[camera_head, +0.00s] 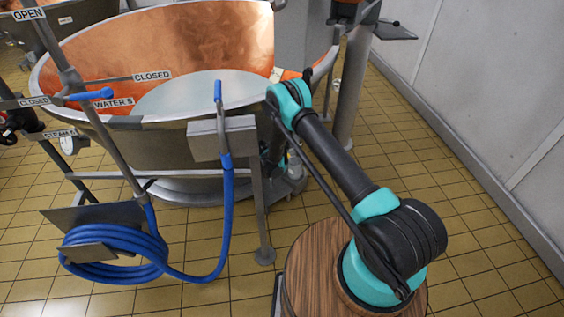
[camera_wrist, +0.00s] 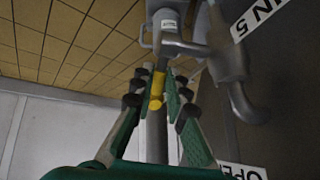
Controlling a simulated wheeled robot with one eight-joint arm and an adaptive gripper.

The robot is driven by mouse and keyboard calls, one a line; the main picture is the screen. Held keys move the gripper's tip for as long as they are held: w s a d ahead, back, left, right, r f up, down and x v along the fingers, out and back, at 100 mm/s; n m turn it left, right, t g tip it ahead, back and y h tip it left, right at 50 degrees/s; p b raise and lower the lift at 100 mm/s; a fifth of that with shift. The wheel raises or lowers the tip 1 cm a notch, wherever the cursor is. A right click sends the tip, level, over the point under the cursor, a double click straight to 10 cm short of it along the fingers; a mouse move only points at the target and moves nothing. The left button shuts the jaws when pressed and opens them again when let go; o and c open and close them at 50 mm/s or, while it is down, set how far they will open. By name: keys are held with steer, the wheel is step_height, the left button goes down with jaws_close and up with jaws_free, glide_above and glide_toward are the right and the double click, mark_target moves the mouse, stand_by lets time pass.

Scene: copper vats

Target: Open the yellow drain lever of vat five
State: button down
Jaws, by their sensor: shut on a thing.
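The yellow drain lever (camera_wrist: 157,88) shows in the wrist view between the fingertips of my gripper (camera_wrist: 156,100). The gripper is shut on the lever from both sides. The lever's yellow grip lies in front of a grey post, below a grey valve body (camera_wrist: 180,45). A label ending in "IN 5" (camera_wrist: 258,15) and a partly cut-off "OPE" label (camera_wrist: 242,171) are on the right. In the head view the copper vat (camera_head: 140,130) stands ahead, and my arm reaches down at its right side. The lever and the gripper's fingers are hidden there.
A coiled blue hose (camera_head: 110,250) hangs at the left on a rack with a blue water handle (camera_head: 90,95). A grey box (camera_head: 222,138) and a leg stand left of my arm. A white wall (camera_head: 480,90) runs along the right, with tiled floor (camera_head: 400,130) between.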

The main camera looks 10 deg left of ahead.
stand_by(0.5)
steer(key=c, duration=1.5)
jaws_free()
step_height(320, 180, up, 10)
